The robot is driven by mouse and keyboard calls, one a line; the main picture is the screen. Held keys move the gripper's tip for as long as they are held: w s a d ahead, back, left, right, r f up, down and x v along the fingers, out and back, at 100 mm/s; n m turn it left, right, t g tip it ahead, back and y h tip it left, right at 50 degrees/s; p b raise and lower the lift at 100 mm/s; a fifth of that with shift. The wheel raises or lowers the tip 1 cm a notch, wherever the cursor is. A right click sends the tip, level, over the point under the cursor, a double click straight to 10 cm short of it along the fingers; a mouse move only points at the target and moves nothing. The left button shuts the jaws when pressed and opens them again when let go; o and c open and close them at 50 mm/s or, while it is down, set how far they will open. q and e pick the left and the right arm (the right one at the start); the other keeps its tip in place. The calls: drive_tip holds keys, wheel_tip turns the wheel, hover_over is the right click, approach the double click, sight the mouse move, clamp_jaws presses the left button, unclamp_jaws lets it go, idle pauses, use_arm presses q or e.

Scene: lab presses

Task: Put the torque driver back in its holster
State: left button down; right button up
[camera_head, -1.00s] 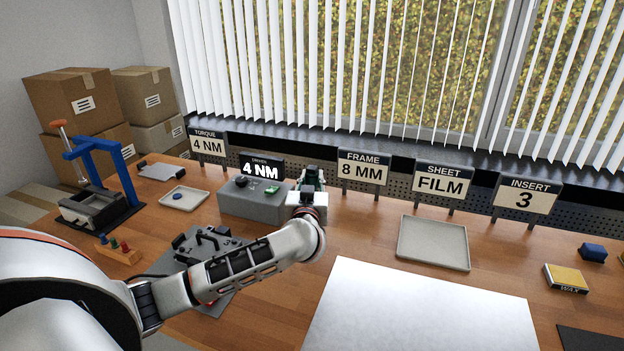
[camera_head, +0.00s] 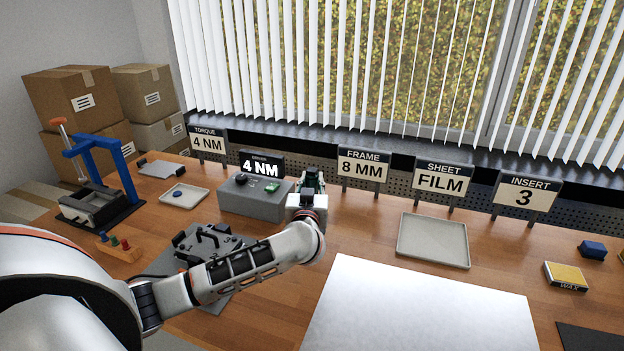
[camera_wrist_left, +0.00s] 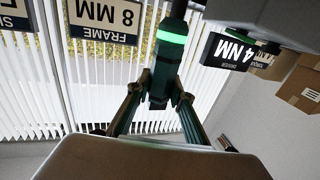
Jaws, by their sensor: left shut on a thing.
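My left gripper (camera_head: 311,180) is beside the right end of the grey driver station (camera_head: 250,196), whose lit display (camera_head: 262,167) reads 4 NM. In the left wrist view its green-edged fingers (camera_wrist_left: 158,92) are shut on the torque driver (camera_wrist_left: 172,40), a dark tool with a glowing green ring. The driver runs up out of that picture, close beside the grey body of the station (camera_wrist_left: 275,14). The wrist hides most of the driver in the head view. I cannot make out the holster or whether the driver touches it. My right gripper is not in view.
A dark fixture (camera_head: 205,245) lies under my left forearm. A white sheet (camera_head: 420,310) covers the front middle. An empty tray (camera_head: 433,262) lies to the right. Sign stands, including FRAME 8 MM (camera_head: 362,168), line the back. A blue-framed press (camera_head: 100,190) stands left.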

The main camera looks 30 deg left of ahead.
use_arm(q)
drive_tip(key=shift+f, duration=2.05)
drive_tip(key=c, duration=1.7)
unclamp_jaws()
drive_tip(key=shift+f, duration=0.2)
drive_tip(key=v, duration=1.2)
drive_tip(key=shift+d+r, duration=0.1)
